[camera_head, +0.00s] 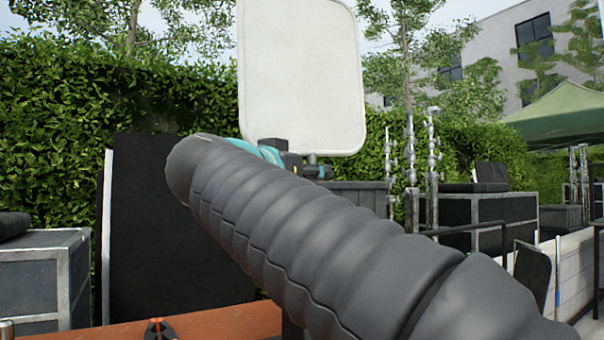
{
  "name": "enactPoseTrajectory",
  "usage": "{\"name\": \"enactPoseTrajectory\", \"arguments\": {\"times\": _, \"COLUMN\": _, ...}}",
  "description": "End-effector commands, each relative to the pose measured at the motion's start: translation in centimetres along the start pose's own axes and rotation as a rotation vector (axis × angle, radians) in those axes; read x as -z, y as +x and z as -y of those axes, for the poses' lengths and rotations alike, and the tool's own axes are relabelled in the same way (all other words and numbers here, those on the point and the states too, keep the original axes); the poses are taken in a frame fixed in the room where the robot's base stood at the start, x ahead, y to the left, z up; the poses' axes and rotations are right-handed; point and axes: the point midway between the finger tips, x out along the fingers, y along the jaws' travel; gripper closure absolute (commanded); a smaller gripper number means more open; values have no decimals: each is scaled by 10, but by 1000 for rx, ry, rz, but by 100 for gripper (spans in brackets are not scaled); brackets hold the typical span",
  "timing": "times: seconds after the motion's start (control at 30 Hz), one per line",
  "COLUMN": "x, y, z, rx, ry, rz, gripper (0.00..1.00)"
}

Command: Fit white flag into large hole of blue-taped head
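The white flag (302,75) is a pale, round-cornered panel standing nearly upright at the top centre, tilted slightly. A short grey stem (312,158) shows at its lower edge, beside dark parts at the end of my arm. My grey, ribbed arm sleeve crosses from lower right to upper left and covers much of the middle. A teal patch shows just above the sleeve; I cannot tell whether it is tape or part of my wrist. My gripper's fingers cannot be made out, so its hold on the flag is unclear. The blue-taped head and its large hole cannot be identified.
An orange surface (225,322) lies at the bottom, with a small black-and-orange item (158,329) on it. A black panel (165,235) stands behind it. Dark cases stand at left (42,278) and right (480,222). Metal stands (433,165) rise beside a hedge. A low white wall (572,270) runs at right.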

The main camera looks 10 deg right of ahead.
Motion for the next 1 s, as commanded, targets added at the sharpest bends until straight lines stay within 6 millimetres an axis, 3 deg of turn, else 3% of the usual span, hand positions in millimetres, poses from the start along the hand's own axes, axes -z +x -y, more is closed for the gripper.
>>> {"name": "enactPoseTrajectory", "arguments": {"times": 0.3, "x": 0, "y": 0, "z": -1, "rx": -3, "ry": -1, "rz": 1, "gripper": 56}}
{"name": "enactPoseTrajectory", "arguments": {"times": 0.47, "x": 0, "y": -11, "z": 0, "rx": 1, "ry": 0, "rz": 1, "gripper": 56}}
{"name": "enactPoseTrajectory", "arguments": {"times": 1.0, "x": 0, "y": -96, "z": 1, "rx": 3, "ry": 0, "rz": -1, "gripper": 56}}
